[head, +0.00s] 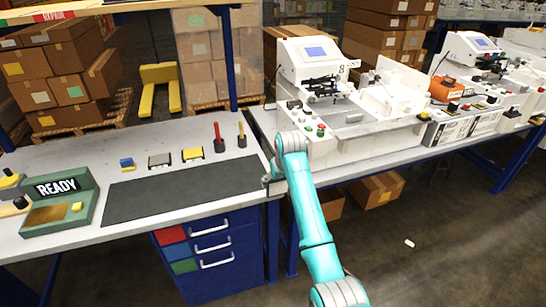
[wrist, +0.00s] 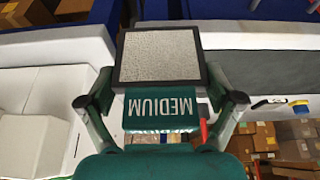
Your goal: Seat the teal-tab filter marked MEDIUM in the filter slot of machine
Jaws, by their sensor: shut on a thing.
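The filter (wrist: 160,57) has a black square frame with pale grey mesh and a teal tab marked MEDIUM (wrist: 165,108). In the wrist view, my gripper (wrist: 165,102) is shut on its tab, with one finger on each side. The mesh end points away from the gripper and is unobstructed. In the head view, my gripper (head: 270,182) is small by the right end of the workbench, mostly hidden by my arm, and the filter cannot be made out. The white machine (head: 318,128) stands just beyond my arm. I cannot pick out its filter slot.
Another white machine (head: 470,65) with an orange item stands farther right. A gap separates the workbench from the machine table.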

